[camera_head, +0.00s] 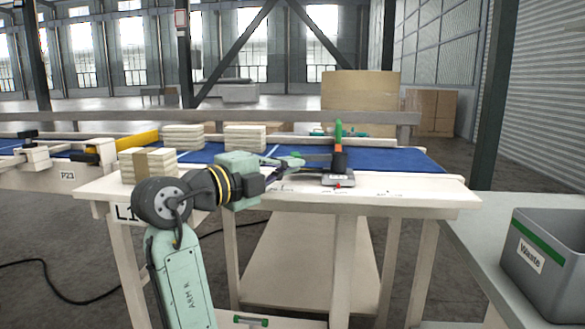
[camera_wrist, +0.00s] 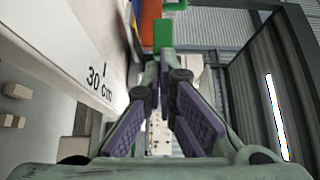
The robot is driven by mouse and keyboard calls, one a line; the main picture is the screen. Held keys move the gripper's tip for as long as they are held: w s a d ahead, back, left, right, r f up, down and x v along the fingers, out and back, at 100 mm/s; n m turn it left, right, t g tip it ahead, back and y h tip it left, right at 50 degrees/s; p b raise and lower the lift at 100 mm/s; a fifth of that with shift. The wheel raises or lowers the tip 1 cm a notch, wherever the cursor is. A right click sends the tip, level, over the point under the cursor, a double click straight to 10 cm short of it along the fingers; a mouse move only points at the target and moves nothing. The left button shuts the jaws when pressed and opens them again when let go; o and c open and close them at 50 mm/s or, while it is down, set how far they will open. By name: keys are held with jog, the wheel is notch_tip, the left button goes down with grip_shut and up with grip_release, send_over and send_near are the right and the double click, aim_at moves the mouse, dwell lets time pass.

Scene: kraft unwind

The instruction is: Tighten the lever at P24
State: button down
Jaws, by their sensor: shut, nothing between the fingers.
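A lever (camera_head: 338,134) with a green upright handle stands on an orange and dark body, on a grey metal base at the front edge of the blue-topped table. No P24 label can be read. My gripper (camera_head: 300,163) reaches in from the left, its fingertips just left of the lever's dark lower body. In the wrist view my gripper (camera_wrist: 164,68) has its purple-padded fingers converging at the tips, shut and empty. A green part of the lever (camera_wrist: 163,33) shows just beyond the tips, with orange (camera_wrist: 150,15) beside it. Whether the tips touch it cannot be told.
Stacks of pale boards (camera_head: 183,137) stand on the blue surface (camera_head: 400,160) behind my arm, and a strapped stack (camera_head: 148,164) at the left. A P23 station (camera_head: 67,175) is further left. A grey Waste bin (camera_head: 548,262) stands at the right.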

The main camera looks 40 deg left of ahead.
jog(key=shift+w+a+h, duration=0.15)
jog(key=shift+a+h, duration=0.15)
jog(key=shift+h, duration=0.1)
jog(key=shift+w+a, duration=0.25)
jog(key=shift+a, duration=0.35)
jog(key=shift+d, duration=0.1)
